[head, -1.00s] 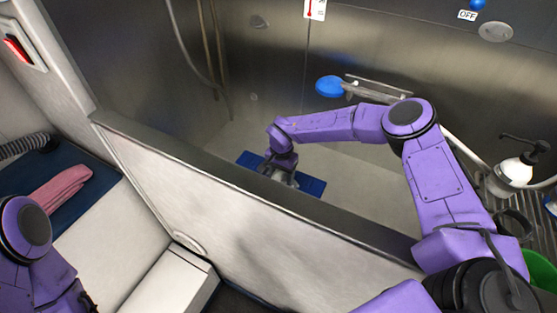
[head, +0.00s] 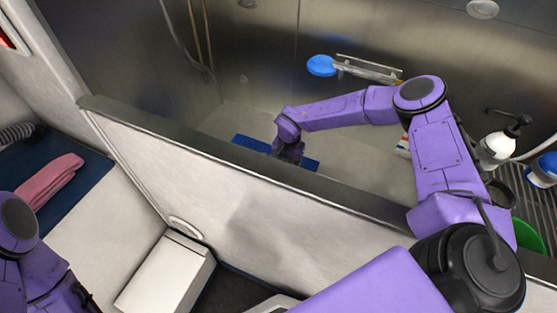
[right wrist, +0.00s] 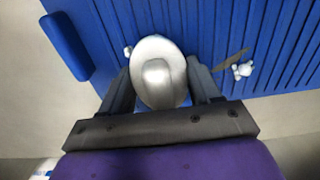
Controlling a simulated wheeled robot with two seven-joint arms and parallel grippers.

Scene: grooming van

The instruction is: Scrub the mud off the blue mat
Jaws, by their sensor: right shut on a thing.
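The blue ribbed mat (head: 250,144) lies on the tub floor behind the low wall, partly hidden by that wall and my right gripper. It fills much of the right wrist view (right wrist: 215,40). My right gripper (head: 288,155) is low over the mat. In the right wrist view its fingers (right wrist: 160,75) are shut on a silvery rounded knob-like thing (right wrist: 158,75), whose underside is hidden. A thin brown streak (right wrist: 232,60), perhaps mud, lies on the mat right of the fingers, with a small whitish blob (right wrist: 242,70) beside it. My left gripper is out of view.
The tub wall (head: 240,165) stands between my body and the mat. A blue rounded block (right wrist: 66,46) sits at the mat's edge. A rack (head: 368,68) with a blue disc (head: 321,65) is on the back wall. A pump bottle (head: 497,147) stands right.

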